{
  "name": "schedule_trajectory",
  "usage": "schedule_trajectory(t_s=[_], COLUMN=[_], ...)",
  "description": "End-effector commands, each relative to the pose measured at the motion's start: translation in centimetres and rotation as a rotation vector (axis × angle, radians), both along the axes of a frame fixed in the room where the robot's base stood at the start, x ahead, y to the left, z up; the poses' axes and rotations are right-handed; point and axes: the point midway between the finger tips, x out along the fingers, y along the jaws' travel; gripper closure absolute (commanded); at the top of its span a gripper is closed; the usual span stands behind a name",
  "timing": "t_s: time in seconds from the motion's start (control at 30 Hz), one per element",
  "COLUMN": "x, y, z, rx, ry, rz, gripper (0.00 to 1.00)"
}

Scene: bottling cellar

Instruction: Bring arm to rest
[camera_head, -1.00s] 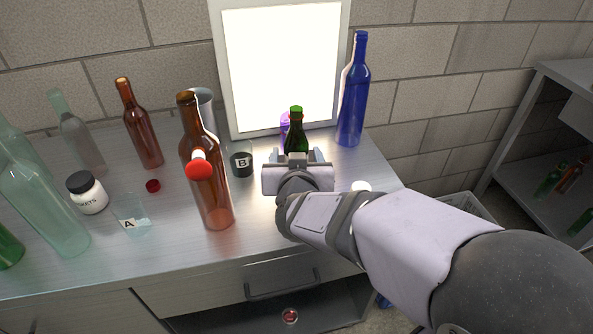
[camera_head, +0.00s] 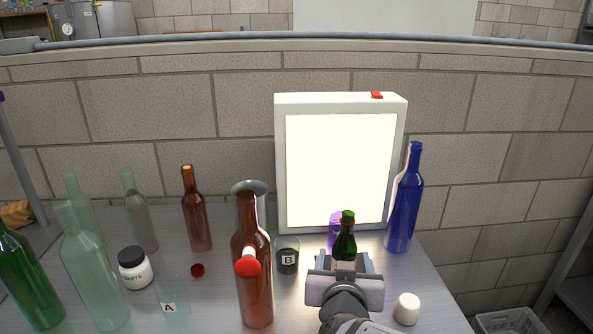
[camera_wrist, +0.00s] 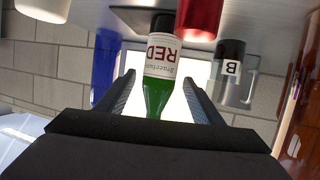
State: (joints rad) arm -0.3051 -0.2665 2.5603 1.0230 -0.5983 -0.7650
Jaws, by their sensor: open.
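My gripper (camera_head: 345,268) is at the front right of the metal bench, open, with its fingers pointing away toward the lit panel. In the wrist view, which is upside down, the green bottle (camera_wrist: 158,70) with a white label reading RED is in line with the space between the open fingers of my gripper (camera_wrist: 160,82). Gaps show on both sides of the bottle. Its lower part is hidden by my gripper in the head view.
The lit panel (camera_head: 340,165) and a purple object (camera_head: 335,222) are behind. Several other bottles crowd the left.

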Motion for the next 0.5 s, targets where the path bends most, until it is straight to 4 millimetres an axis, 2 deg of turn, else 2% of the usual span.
schedule_trajectory(t_s=[0.33,0.4,0.5], x=[1.1,1.3,1.5], y=[1.6,2.4,4.1], z=[11.4,12.9,13.3], rx=[-0.216,-0.263,-0.324], ry=[-0.149,-0.152,-0.092], rz=[0.090,0.137,0.243], gripper=[0.39,0.39,0.39])
